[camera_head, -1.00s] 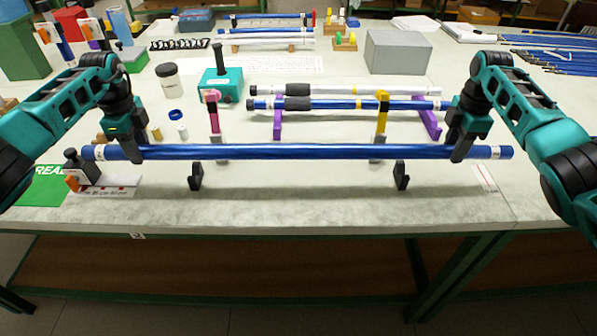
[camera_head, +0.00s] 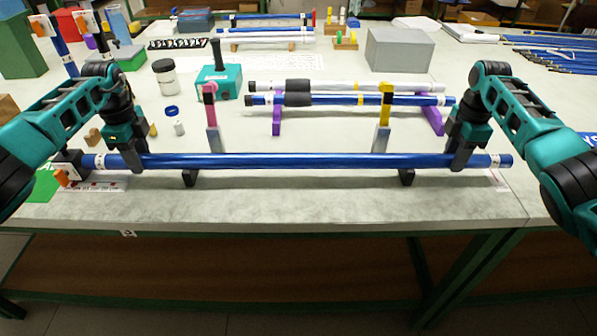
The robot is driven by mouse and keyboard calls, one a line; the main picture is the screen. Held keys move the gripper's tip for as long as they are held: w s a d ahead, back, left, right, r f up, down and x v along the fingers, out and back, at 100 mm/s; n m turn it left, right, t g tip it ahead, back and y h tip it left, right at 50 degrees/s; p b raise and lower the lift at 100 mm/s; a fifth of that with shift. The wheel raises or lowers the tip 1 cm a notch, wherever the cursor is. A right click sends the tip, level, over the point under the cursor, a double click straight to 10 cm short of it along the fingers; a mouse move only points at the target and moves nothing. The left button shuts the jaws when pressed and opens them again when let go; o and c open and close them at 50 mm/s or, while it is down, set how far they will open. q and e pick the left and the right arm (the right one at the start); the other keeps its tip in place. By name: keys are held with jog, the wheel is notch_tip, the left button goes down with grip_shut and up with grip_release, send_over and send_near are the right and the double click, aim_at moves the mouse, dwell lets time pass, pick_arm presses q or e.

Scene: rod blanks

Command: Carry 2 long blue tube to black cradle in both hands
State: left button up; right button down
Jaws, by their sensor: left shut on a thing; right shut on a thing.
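A long blue tube (camera_head: 290,161) with white-banded ends lies level across the front of the bench. My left gripper (camera_head: 133,160) is shut on it near its left end, and my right gripper (camera_head: 460,160) is shut on it near its right end. The black cradle shows as two supports, a left one (camera_head: 190,179) and a right one (camera_head: 406,178), just below the tube. The tube hides their upper parts, so I cannot tell whether it touches them. Another blue tube (camera_head: 340,100) with a dark sleeve lies behind, on purple supports (camera_head: 434,118).
A pink-topped post (camera_head: 210,98) and a yellow-topped post (camera_head: 384,108) stand just behind the held tube. A white tube (camera_head: 345,86) lies farther back. A dark block with an orange part (camera_head: 66,168) is by the tube's left end. The bench's front strip is clear.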

pick_arm(q)
jog(key=o, duration=1.2)
pick_arm(e)
jog(key=c, duration=0.7)
grip_release()
jog(key=shift+r, duration=0.1)
pick_arm(q)
notch_tip(320, 180, up, 12)
pick_arm(e)
notch_tip(320, 180, up, 12)
